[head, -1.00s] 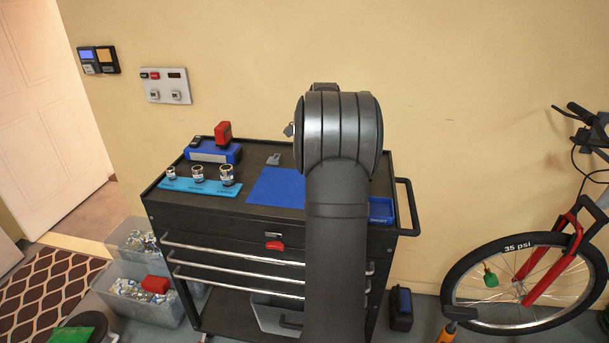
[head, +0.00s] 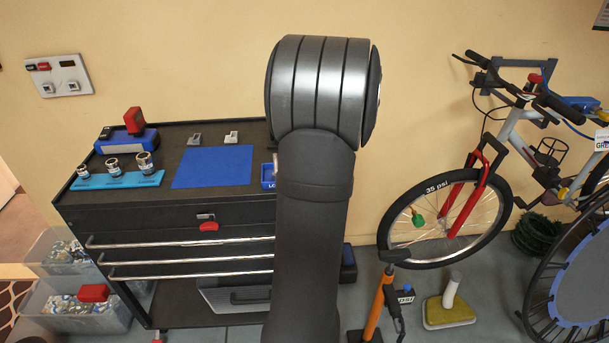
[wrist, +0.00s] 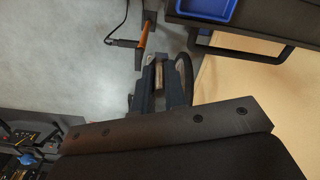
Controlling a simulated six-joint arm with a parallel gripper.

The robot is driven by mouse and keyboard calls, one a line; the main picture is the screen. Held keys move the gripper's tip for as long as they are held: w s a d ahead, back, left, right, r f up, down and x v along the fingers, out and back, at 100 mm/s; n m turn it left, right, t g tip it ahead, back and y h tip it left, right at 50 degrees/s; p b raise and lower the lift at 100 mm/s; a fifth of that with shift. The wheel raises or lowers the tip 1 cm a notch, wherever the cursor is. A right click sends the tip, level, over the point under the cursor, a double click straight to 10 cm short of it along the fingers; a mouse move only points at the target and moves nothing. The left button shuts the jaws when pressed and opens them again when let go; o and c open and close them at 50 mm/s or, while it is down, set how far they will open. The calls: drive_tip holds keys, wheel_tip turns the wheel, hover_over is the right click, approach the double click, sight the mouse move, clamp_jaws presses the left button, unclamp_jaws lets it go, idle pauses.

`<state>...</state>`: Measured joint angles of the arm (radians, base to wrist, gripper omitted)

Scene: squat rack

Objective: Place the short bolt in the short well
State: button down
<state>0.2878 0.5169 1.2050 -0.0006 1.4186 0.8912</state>
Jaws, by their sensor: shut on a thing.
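My gripper (wrist: 163,88) is shut on a small pale, brownish piece (wrist: 158,74), seen end-on and partly hidden between the dark fingers. It looks like the short bolt, but its length cannot be told. In the wrist view it hangs over the floor, beside the cart's edge. In the head view my arm hides the gripper. A blue tray (head: 268,181) at the cart's right is partly covered by my arm; its label is cut off. It also shows in the wrist view (wrist: 207,9). I cannot make out which thing is the short well.
A bicycle (head: 470,190) and an orange pump (head: 378,305) stand right of the cart.

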drive_tip(key=w+a+f, duration=0.2)
drive_tip(key=a, duration=0.1)
drive_tip(key=w+a+f, duration=0.2)
drive_tip(key=a, duration=0.1)
drive_tip(key=w+a+f, duration=0.2)
drive_tip(key=w+f, duration=0.1)
drive_tip(key=shift+a, duration=0.4)
drive_tip(key=shift+s+f, duration=0.1)
drive_tip(key=shift+f, duration=1.9)
drive_tip(key=shift+f, duration=0.15)
drive_tip(key=c, duration=1.5)
unclamp_jaws()
wheel_tip(320, 180, up, 12)
drive_tip(key=shift+r, duration=0.15)
